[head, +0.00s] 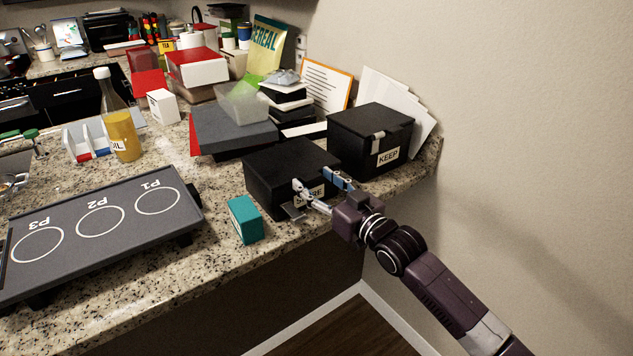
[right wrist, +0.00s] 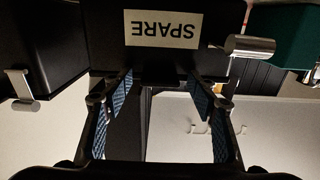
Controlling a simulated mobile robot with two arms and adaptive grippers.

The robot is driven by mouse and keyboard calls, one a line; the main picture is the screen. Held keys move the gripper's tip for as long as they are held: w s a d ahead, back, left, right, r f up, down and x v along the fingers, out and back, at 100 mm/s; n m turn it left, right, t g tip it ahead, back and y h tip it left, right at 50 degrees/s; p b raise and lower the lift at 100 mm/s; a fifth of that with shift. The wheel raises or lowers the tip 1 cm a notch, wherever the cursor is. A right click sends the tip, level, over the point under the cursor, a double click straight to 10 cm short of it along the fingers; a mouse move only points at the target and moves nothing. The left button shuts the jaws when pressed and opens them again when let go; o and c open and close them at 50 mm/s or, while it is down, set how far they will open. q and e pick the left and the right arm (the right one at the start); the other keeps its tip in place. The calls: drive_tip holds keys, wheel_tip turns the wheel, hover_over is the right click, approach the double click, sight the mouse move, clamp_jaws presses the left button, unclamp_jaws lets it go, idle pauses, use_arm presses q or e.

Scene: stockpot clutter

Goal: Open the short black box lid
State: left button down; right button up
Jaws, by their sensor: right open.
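The short black box (head: 290,160), labelled SPARE, sits near the right end of the granite counter with its lid closed. Its front and label (right wrist: 162,28) show upside down in the right wrist view. My right gripper (head: 313,180) is open at the front of this box, its fingers spread on either side of the label and nothing held between them. I cannot tell whether the fingertips touch the box. A silver metal tab (head: 293,211) sticks out at the box's lower front left; a silver piece also shows in the wrist view (right wrist: 250,46). My left gripper is out of view.
A taller black box labelled KEEP (head: 365,125) stands close at the right. A teal box (head: 245,220) stands just left of the short box. A grey stack (head: 232,130) is behind it. A dark tray with circles (head: 100,225) fills the left counter.

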clamp_jaws()
idle(0.4)
drive_tip(key=shift+r, duration=0.1)
